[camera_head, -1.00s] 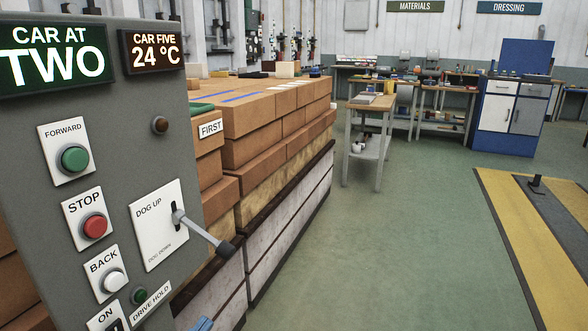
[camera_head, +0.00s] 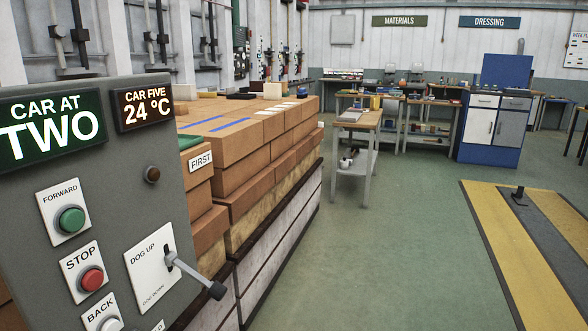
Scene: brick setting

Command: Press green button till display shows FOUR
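The green button (camera_head: 71,220) sits on a white plate marked FORWARD on the grey control panel (camera_head: 110,185) at the left. The green-lit display (camera_head: 50,129) above it reads CAR AT TWO. Below the green button is a red STOP button (camera_head: 91,279), and a white BACK button (camera_head: 111,325) is cut by the bottom edge. A lever (camera_head: 195,277) on the DOG UP plate slants down to the right. Neither of my grippers shows in the head view.
A second display (camera_head: 145,103) reads CAR FIVE 24 °C. Stacked bricks (camera_head: 232,150) with a FIRST label stand right behind the panel. A workbench (camera_head: 357,150) and a blue cabinet (camera_head: 490,143) stand farther back. Green floor (camera_head: 400,240) is open at the right.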

